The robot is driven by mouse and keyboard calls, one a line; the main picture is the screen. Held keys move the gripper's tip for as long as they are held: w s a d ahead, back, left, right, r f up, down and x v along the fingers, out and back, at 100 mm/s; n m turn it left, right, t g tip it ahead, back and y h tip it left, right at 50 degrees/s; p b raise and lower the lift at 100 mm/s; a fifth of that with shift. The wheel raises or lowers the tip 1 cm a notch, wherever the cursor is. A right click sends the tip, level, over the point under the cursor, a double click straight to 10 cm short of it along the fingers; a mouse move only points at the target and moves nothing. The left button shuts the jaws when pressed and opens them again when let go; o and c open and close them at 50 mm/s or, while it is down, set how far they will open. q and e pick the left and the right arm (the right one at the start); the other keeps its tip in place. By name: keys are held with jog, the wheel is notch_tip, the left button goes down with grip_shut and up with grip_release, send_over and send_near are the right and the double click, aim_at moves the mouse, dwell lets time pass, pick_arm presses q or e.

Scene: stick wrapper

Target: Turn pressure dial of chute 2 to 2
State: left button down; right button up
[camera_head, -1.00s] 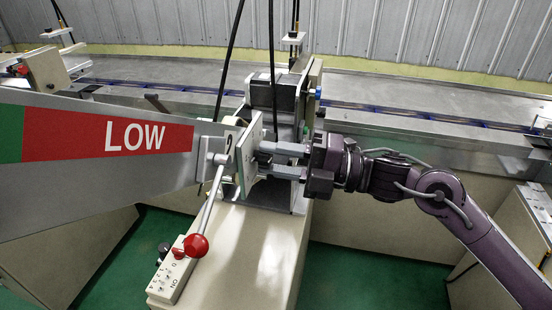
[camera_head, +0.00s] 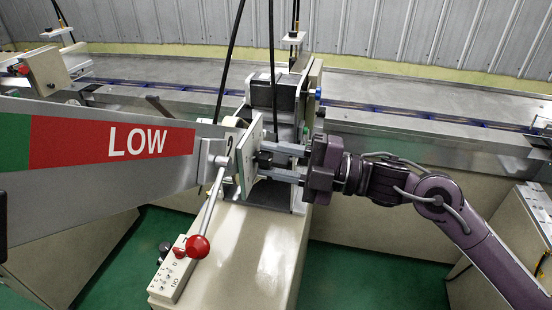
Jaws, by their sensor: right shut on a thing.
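The chute 2 panel (camera_head: 246,160) is a pale upright plate with a "2" on its edge, seen almost edge-on in the middle of the head view. A small black dial (camera_head: 264,160) sticks out from its right face. My right gripper (camera_head: 268,162) reaches in from the right, with one finger above the dial and one below. It is shut on the dial. The dial's markings face away from the view, so its setting cannot be read. My left gripper is not in view.
A lever with a red ball (camera_head: 197,246) stands in front of the panel, above a switch box (camera_head: 174,271). A large sign marked LOW (camera_head: 137,140) fills the left side. A metal conveyor (camera_head: 420,100) runs behind. Black cables hang near the panel.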

jog(key=o, duration=1)
jog(key=shift+c, duration=0.2)
jog(key=shift+d, duration=0.1)
jog(key=shift+d+f, duration=0.15)
jog(key=shift+d, duration=0.15)
jog(key=b+v, duration=0.2)
jog(key=v, duration=0.5)
jog(key=shift+b, duration=0.4)
